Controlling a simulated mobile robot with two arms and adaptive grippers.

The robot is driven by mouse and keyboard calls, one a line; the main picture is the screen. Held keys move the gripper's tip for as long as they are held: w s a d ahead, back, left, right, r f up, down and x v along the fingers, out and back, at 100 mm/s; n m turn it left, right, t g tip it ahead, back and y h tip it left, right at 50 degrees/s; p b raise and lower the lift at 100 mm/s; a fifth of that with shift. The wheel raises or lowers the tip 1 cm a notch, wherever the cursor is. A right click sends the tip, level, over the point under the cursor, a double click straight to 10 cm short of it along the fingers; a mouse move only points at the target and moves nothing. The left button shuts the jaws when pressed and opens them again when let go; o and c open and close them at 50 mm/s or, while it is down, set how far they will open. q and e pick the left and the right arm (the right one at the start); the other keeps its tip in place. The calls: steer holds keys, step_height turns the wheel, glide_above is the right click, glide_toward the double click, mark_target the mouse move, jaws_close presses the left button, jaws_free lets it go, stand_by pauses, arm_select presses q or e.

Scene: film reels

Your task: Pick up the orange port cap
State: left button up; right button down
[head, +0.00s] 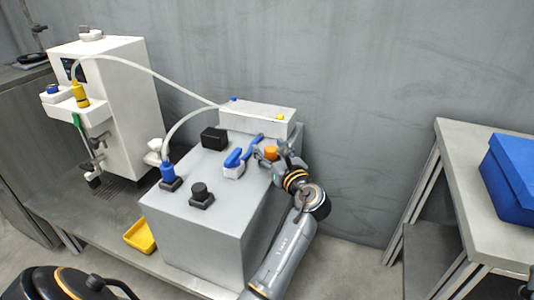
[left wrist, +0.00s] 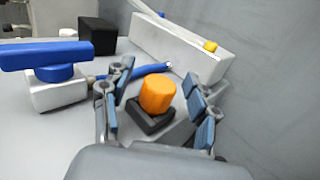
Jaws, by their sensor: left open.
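The orange port cap (head: 270,152) is a short cylinder near the right edge of the grey box (head: 195,225). In the left wrist view the cap (left wrist: 157,93) stands on a dark square base (left wrist: 150,122). My left gripper (head: 272,156) is open at the cap. In the left wrist view its fingers (left wrist: 160,92) stand on either side of the cap, with visible gaps and no clear contact. My right gripper is not in view.
A blue-handled valve (left wrist: 50,68) is left of the cap. A blue tube (left wrist: 148,71) passes behind it. A white block (head: 258,118) stands at the back, beside a black block (head: 214,138). A blue bin (head: 510,180) is on the right table.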

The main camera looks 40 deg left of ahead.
arm_select(q)
steer(key=shift+c, duration=0.3)
steer(key=c, duration=0.9)
steer(key=shift+c, duration=0.3)
steer(key=shift+r, duration=0.15)
